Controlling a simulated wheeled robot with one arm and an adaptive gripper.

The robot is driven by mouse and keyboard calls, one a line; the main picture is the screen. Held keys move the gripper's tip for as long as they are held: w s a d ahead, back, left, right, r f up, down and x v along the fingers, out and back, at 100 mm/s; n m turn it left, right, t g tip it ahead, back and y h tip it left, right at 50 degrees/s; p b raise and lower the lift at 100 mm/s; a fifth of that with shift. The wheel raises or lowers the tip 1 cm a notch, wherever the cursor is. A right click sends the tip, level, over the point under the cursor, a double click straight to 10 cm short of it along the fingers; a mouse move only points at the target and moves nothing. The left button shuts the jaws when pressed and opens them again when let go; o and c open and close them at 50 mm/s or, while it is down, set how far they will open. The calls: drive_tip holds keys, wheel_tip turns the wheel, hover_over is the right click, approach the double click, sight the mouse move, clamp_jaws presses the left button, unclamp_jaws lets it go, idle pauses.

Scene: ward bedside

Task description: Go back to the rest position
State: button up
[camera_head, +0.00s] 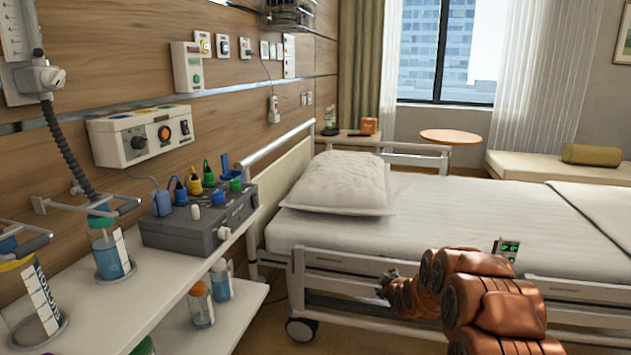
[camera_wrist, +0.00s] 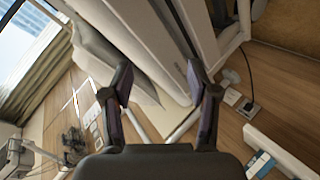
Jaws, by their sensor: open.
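My gripper (camera_wrist: 165,88) is open and empty in the wrist view, its two dark fingers spread apart with nothing between them. In the head view my arm reaches in from the lower right, and the gripper end (camera_head: 388,284) is beside the near side rail of the bed (camera_head: 420,235). The wrist view is tilted, and the bed and wood wall show beyond the fingers.
A white shelf unit (camera_head: 165,293) at left carries bottles (camera_head: 110,252) and a grey box (camera_head: 205,228) with coloured plugs. A wall box (camera_head: 140,136) hangs above. A pillow (camera_head: 342,184) lies on the bed. Bare floor shows between shelf and bed.

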drive_tip(key=s+a+r+m+g+p, duration=0.1)
drive_tip(key=s+r+m+g+p, duration=0.2)
drive_tip(key=s+r+p, duration=0.6)
drive_tip(key=s+r+m+g+p, duration=0.2)
drive_tip(key=s+r+p, duration=0.3)
drive_tip(key=s, duration=1.2)
drive_tip(key=s+a+r+m+g+p, duration=0.1)
drive_tip(key=s+r+m+g+p, duration=0.2)
drive_tip(key=s+r, duration=1.1)
drive_tip(key=s+a+r+m+g+p, duration=0.1)
drive_tip(key=s+r+m+g+p, duration=0.2)
drive_tip(key=s, duration=1.9)
wheel_tip(320, 180, up, 7)
drive_tip(key=g+p, duration=0.3)
drive_tip(key=p, duration=0.1)
drive_tip(key=shift+s+a, duration=0.15)
drive_tip(key=shift+a, duration=0.1)
